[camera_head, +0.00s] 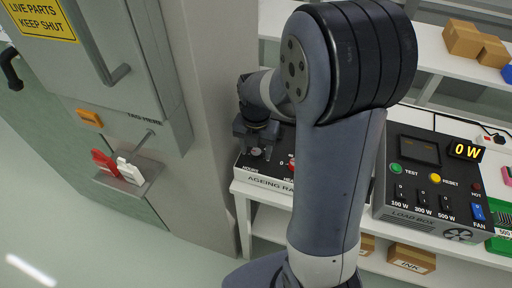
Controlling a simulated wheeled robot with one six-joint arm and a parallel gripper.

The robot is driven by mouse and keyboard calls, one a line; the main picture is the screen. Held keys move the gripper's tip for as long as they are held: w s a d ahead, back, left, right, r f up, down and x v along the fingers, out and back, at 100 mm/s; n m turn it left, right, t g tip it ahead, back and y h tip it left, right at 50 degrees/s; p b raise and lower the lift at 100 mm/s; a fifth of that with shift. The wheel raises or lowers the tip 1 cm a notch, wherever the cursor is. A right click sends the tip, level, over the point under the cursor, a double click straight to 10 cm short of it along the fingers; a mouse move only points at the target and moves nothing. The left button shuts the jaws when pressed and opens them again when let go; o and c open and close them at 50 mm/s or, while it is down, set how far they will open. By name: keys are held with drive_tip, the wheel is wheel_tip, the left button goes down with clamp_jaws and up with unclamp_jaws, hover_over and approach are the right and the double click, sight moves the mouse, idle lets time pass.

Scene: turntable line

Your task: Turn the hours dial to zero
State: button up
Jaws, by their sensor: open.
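The black control box labelled "AGEING RA..." (262,179) sits at the left end of the white shelf, partly hidden by my arm. The hours dial (256,152) is at the box's left end, a small knob with its label in front of it. My gripper (258,150) points down right over this dial, with its fingers around or just above it; I cannot tell whether they touch it. The dial's pointer setting is too small and too covered to read. A red knob (291,164) with a "0" mark beside it shows further right, partly behind my arm.
A grey cabinet (140,70) is close on the left, with red and white tags (118,168) on a ledge. Cardboard boxes (473,41) sit on the back shelf.

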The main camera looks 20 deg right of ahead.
sight(256, 151)
wheel_tip(256, 151, up, 11)
idle(0.7)
drive_tip(key=shift+f, duration=0.2)
wheel_tip(256, 151, down, 11)
drive_tip(key=shift+r, duration=0.1)
idle(0.4)
drive_tip(key=shift+r, duration=0.1)
